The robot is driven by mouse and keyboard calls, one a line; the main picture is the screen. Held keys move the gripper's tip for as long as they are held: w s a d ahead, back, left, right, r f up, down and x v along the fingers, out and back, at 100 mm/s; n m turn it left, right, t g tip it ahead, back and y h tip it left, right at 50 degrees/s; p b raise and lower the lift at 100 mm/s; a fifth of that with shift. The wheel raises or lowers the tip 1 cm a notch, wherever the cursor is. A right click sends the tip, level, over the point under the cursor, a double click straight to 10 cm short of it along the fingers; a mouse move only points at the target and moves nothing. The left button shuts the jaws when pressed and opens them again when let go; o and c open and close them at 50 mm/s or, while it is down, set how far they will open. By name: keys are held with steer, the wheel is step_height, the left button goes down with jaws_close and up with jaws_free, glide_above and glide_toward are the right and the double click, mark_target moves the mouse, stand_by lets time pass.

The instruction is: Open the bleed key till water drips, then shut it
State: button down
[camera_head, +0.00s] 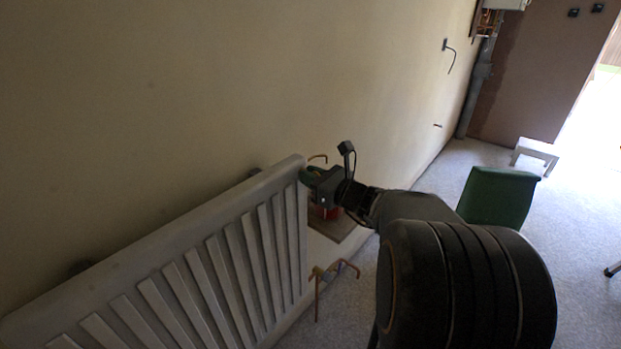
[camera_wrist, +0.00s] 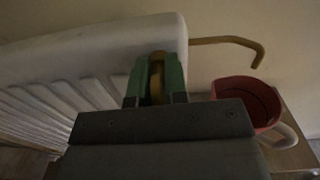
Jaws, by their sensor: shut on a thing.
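The white radiator (camera_head: 200,245) stands along the plaster wall, and its top end corner also shows in the wrist view (camera_wrist: 100,50). My gripper (camera_head: 309,175) is at the upper right end of the radiator. In the wrist view its green fingers (camera_wrist: 157,80) are shut on a small brass-coloured part, the bleed key (camera_wrist: 157,78), close against the radiator's end. The fingers hide most of the key. I see no water drops in either view.
A red cup or pot (camera_wrist: 250,100) stands below and right of my gripper on a wooden surface (camera_head: 338,228). A bent copper pipe (camera_wrist: 230,42) juts from the wall beside the radiator. A brass valve with pipe (camera_head: 330,273) is at the radiator's lower end. A green chair (camera_head: 497,195) stands behind my arm.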

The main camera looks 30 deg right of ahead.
steer(key=n+b, duration=0.2)
steer(key=b, duration=0.1)
steer(key=shift+f, duration=0.35)
steer(key=n+b, duration=0.3)
steer(key=b, duration=0.2)
steer(key=shift+n, duration=0.4)
steer(key=n+b, duration=0.3)
steer(key=b, duration=0.2)
steer(key=shift+n, duration=0.4)
steer(key=shift+r+n+b, duration=0.25)
steer(key=shift+n+b, duration=0.65)
steer(key=shift+b, duration=0.05)
steer(key=c, duration=1.2)
jaws_free()
steer(key=shift+r, duration=0.1)
steer(key=shift+c, duration=0.2)
